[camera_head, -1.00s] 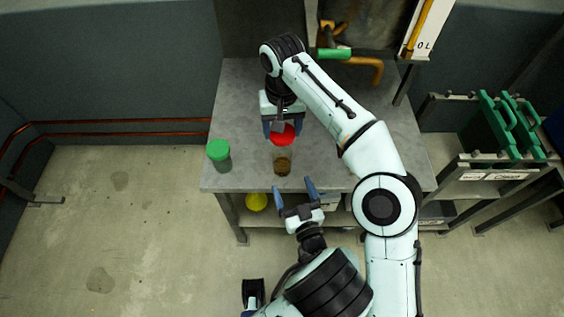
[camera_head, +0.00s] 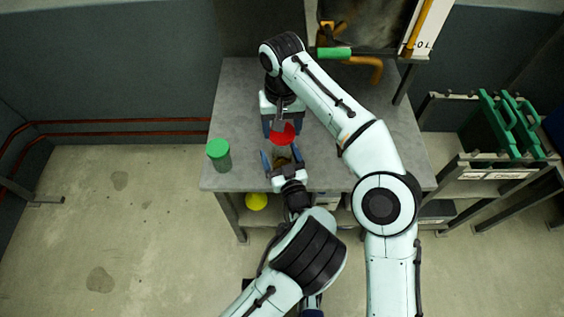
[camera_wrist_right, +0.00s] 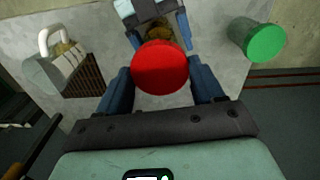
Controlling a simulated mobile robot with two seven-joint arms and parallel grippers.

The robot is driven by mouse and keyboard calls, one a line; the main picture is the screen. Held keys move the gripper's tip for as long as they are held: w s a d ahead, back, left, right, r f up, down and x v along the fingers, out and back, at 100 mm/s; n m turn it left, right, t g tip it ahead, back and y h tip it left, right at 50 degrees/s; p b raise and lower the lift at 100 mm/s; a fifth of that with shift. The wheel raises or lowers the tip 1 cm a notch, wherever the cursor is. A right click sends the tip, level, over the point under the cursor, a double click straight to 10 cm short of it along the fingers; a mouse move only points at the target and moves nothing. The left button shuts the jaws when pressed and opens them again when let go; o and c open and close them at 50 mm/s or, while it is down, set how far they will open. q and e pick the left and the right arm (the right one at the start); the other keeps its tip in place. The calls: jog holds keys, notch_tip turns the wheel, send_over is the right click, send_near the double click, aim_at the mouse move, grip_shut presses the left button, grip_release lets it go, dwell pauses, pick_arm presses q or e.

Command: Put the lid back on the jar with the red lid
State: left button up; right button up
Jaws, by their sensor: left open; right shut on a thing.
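My right gripper (camera_head: 283,128) is shut on the red lid (camera_head: 283,135) and holds it near the jar. In the right wrist view the red lid (camera_wrist_right: 160,68) sits between the two blue fingers. The open jar (camera_head: 282,160) with brown contents stands near the front edge of the table, on the near side of the lid. My left gripper (camera_head: 282,157) is open, with one finger on each side of the jar. Whether the fingers touch the jar cannot be told. The lid hides part of the jar in the wrist view (camera_wrist_right: 160,34).
A jar with a green lid (camera_head: 219,155) stands left of the open jar on the grey table (camera_head: 240,100). A grey block-like thing with a white handle (camera_wrist_right: 65,65) shows in the wrist view. A yellow round thing (camera_head: 256,201) lies under the table.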

pick_arm(q)
jog(key=shift+c, duration=0.3)
jog(key=c, duration=1.4)
jog(key=shift+c, duration=0.2)
pick_arm(e)
send_over(282, 161)
jog(key=w, duration=0.3)
jog(key=shift+s+f, duration=0.15)
jog(key=shift+f, duration=2.35)
jog(key=shift+f, duration=0.9)
jog(key=shift+f, duration=0.5)
pick_arm(q)
grip_shut()
pick_arm(e)
jog(key=m, duration=0.6)
jog(key=shift+m, duration=0.3)
